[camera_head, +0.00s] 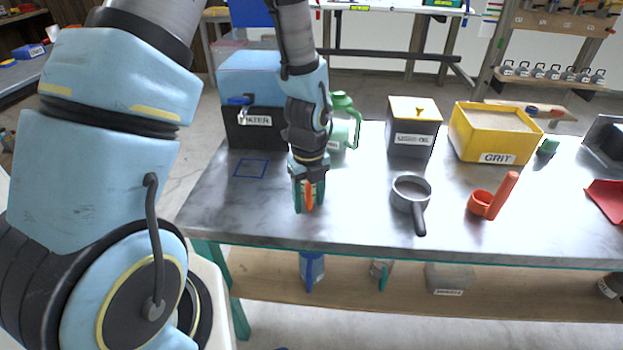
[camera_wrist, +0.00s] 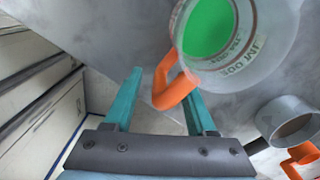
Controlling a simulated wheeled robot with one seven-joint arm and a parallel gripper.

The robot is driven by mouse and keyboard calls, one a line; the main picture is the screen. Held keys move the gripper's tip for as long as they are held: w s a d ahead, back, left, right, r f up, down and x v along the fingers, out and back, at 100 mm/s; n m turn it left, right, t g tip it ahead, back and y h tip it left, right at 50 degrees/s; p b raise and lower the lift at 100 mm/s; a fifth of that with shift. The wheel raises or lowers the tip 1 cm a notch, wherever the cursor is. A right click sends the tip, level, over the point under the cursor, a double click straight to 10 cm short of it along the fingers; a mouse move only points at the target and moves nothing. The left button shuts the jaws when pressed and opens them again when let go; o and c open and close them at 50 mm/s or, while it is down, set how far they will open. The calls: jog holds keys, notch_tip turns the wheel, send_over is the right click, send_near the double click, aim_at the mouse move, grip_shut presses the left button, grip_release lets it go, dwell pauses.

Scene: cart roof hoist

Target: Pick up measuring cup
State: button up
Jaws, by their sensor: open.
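The measuring cup (camera_wrist: 235,40) shows at the top of the wrist view: clear, with millilitre markings, green inside and an orange handle (camera_wrist: 172,88). My gripper (camera_wrist: 160,82) is open, its two teal fingers reaching toward the cup. The handle extends into the space between the fingers, closer to the right one; I cannot tell whether they touch. In the head view my gripper (camera_head: 309,208) is low over the table's front left, with the orange handle (camera_head: 309,196) showing between the fingers. The cup body is mostly hidden there.
On the grey table (camera_head: 270,225) stand a WATER box (camera_head: 255,133) with a tap, a green-handled jug (camera_head: 340,130), a yellow-lidded canister (camera_head: 411,130) and a GRIT bin (camera_head: 490,140). A grey pan (camera_head: 411,190) and orange scoop (camera_head: 488,203) lie to the right.

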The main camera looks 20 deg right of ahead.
jog(key=shift+f, duration=0.1)
jog(key=shift+c, duration=0.2)
grip_shut()
dwell(0.5)
